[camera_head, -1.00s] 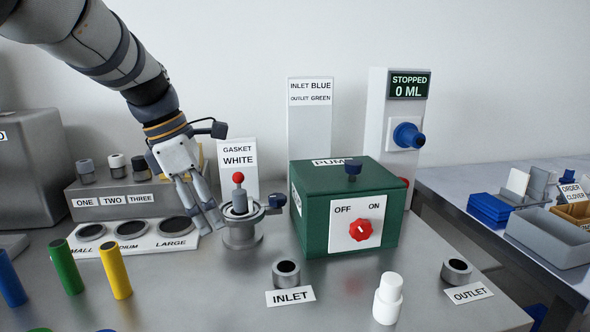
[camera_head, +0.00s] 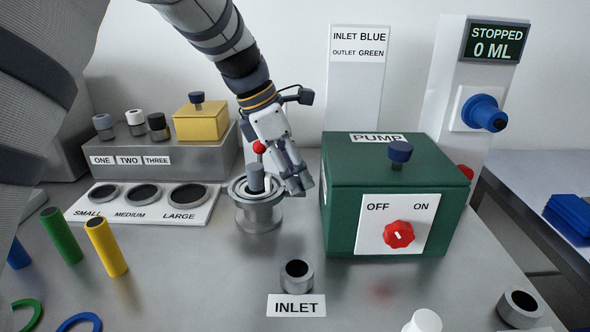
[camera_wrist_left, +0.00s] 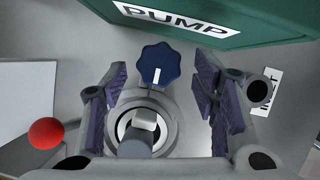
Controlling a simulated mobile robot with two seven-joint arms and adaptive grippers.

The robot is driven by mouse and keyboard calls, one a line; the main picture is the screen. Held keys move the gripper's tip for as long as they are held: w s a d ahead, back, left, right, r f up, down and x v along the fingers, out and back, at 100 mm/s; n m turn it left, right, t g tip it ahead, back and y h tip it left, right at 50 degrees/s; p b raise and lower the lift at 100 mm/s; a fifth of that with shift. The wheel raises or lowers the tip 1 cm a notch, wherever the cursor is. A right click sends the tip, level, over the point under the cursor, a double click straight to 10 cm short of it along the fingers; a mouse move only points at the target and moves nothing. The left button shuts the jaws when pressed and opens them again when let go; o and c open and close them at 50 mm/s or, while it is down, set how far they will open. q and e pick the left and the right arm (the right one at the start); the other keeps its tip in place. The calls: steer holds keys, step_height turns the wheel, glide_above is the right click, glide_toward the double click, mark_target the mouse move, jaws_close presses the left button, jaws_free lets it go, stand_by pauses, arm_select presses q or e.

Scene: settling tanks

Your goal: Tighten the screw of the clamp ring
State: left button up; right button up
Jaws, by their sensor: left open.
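The clamp ring (camera_head: 243,194) is a grey metal collar around the top of a round fitting (camera_head: 258,216) on the bench, left of the green pump. Its screw has a dark blue lobed knob (camera_wrist_left: 160,62) with a white mark, seen in the left wrist view. In the head view the knob is hidden by my gripper. My left gripper (camera_head: 297,188) is open and empty, pointing down at the ring's right side. In the left wrist view its fingers (camera_wrist_left: 162,88) stand on both sides of the knob, apart from it. My right gripper is not in view.
The green pump (camera_head: 340,222) stands close right of the gripper. A red ball (camera_head: 259,147) rises beside the fitting. A gasket board (camera_head: 140,213), a grey stand (camera_head: 215,150) and coloured cylinders (camera_head: 105,247) lie left. The inlet port (camera_head: 297,277) is in front. Bench between is clear.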

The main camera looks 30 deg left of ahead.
arm_select(q)
steer(key=shift+w+d+f, duration=0.1)
steer(key=shift+f, duration=0.15)
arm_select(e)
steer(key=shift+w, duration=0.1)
arm_select(q)
steer(key=shift+c, duration=0.5)
steer(key=c, duration=1.1)
steer(key=shift+o, duration=0.2)
